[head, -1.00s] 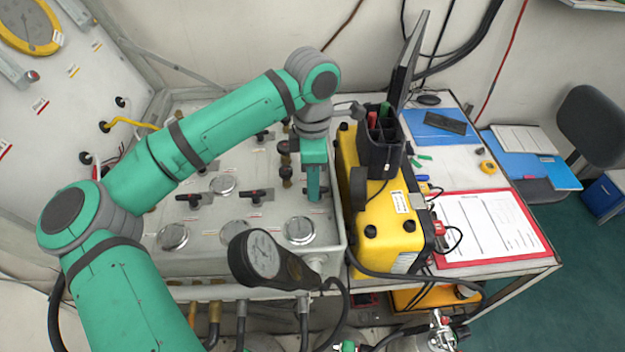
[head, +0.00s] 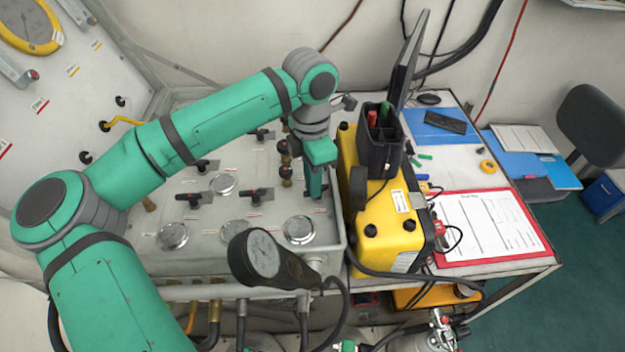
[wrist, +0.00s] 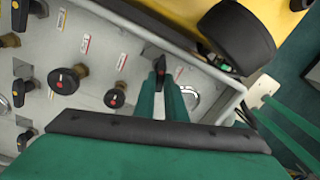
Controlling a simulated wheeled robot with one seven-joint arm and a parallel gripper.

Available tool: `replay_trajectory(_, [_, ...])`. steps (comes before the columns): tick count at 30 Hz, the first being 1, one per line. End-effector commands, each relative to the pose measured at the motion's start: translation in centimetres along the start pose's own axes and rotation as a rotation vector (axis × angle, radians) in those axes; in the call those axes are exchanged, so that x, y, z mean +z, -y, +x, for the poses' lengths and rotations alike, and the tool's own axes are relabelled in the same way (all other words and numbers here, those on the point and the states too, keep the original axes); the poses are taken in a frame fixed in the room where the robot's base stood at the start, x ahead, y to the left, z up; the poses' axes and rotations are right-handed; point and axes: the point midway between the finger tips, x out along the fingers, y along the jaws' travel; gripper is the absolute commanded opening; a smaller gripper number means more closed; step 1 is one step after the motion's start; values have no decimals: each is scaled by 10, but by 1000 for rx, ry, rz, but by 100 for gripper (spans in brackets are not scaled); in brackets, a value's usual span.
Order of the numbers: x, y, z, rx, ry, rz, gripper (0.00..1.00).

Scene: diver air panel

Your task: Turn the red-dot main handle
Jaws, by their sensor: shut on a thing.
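My gripper (head: 316,190) reaches down at the right end of the light grey valve panel (head: 205,262), beside the yellow case. In the wrist view, its teal fingers (wrist: 167,85) are closed around a small dark handle with a reddish mark (wrist: 179,73). The fingers hide most of this handle, so its exact angle cannot be told. In the head view it is almost wholly hidden behind the fingers. Two round black knobs with red centres, one farther left (wrist: 67,80) and one nearer (wrist: 115,98), stand left of the fingers in the wrist view.
The yellow case (head: 370,205) with a black pen holder (head: 380,140) stands close right of my gripper. Several black lever handles, one at the front (head: 195,198), and round gauges, one near my gripper (head: 299,230), crowd the panel. A black handheld gauge (head: 265,255) overhangs its front edge.

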Motion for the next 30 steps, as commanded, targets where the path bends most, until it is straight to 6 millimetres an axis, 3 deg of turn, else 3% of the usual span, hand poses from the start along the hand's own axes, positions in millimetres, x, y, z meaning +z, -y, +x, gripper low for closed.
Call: replay_trajectory(30, [4,10,-1,2,47,-934,0])
